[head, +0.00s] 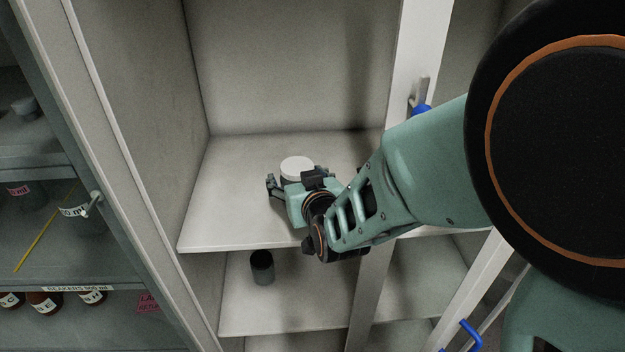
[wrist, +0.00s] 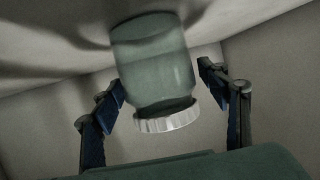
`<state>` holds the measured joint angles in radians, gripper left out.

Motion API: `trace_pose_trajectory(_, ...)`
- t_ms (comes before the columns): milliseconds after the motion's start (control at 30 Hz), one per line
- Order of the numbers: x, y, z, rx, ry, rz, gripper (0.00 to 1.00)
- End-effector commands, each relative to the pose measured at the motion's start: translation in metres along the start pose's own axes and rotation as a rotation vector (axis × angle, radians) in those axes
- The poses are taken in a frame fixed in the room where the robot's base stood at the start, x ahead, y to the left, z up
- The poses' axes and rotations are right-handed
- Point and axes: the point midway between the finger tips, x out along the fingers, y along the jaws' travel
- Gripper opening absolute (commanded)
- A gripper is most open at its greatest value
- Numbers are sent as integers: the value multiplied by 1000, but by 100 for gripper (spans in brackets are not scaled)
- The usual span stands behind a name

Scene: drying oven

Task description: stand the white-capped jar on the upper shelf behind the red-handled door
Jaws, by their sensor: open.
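The white-capped jar (head: 297,167) stands on the upper shelf (head: 225,215) of the open cabinet in the head view; mostly its cap shows there. The wrist view shows the jar (wrist: 152,60) upside down in the picture, greenish and clear-walled, its base on the pale shelf surface. My gripper (head: 298,181) reaches in over the shelf with its fingers around the jar. No red handle shows in either view.
A dark cylinder (head: 262,268) stands on the shelf below. A white upright (head: 420,60) and a blue handle (head: 421,109) are close to my arm on the right. A glass-fronted cabinet (head: 45,240) with bottles is at left. The upper shelf is clear around the jar.

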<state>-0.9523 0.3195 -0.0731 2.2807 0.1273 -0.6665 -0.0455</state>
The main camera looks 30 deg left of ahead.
Motion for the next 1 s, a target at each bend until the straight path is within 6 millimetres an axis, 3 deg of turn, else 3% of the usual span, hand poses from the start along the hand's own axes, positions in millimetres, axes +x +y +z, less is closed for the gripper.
trace_pose_trajectory(200,-35,0,0,1,1,1,68)
trace_pose_trajectory(400,-55,0,0,2,0,1,68)
trace_pose_trajectory(1000,-62,0,0,0,-1,1,68)
